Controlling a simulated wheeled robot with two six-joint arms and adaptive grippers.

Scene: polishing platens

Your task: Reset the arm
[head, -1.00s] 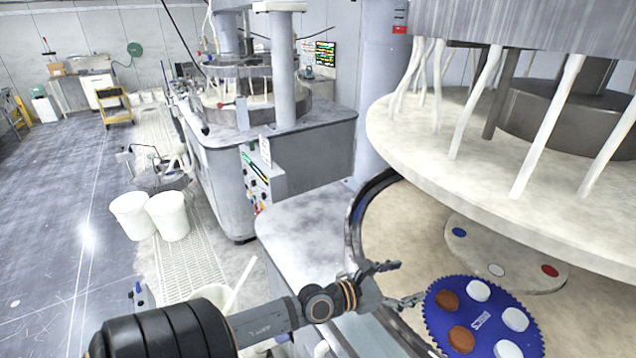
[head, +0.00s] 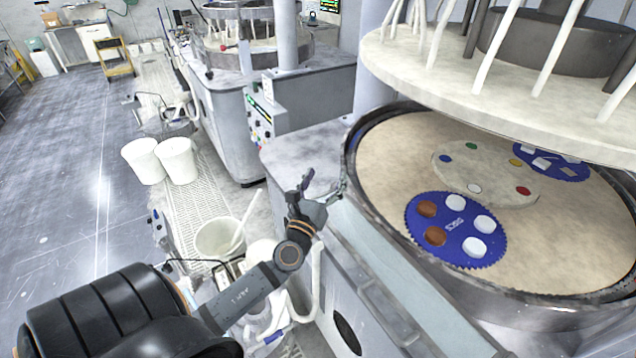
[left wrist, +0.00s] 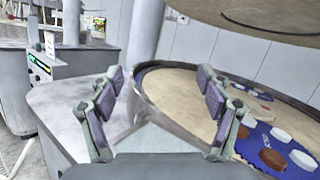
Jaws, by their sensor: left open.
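My left arm comes in from the lower left of the head view. Its gripper (head: 322,190) is open and empty, over the near left edge of the polishing machine. In the left wrist view the two fingers of the gripper (left wrist: 165,100) stand wide apart with nothing between them. A blue toothed carrier disc (head: 455,229) lies on the beige platen (head: 390,165), to the right of the gripper and apart from it. The disc holds several white and brown round pieces. It also shows in the left wrist view (left wrist: 262,133). My right gripper is not in view.
The upper platen (head: 480,75) hangs above the lower one, with white tubes rising from it. A round plate with coloured dots (head: 470,170) sits mid-platen. A second blue disc (head: 570,168) lies behind it. White buckets (head: 178,160) stand on the floor at left.

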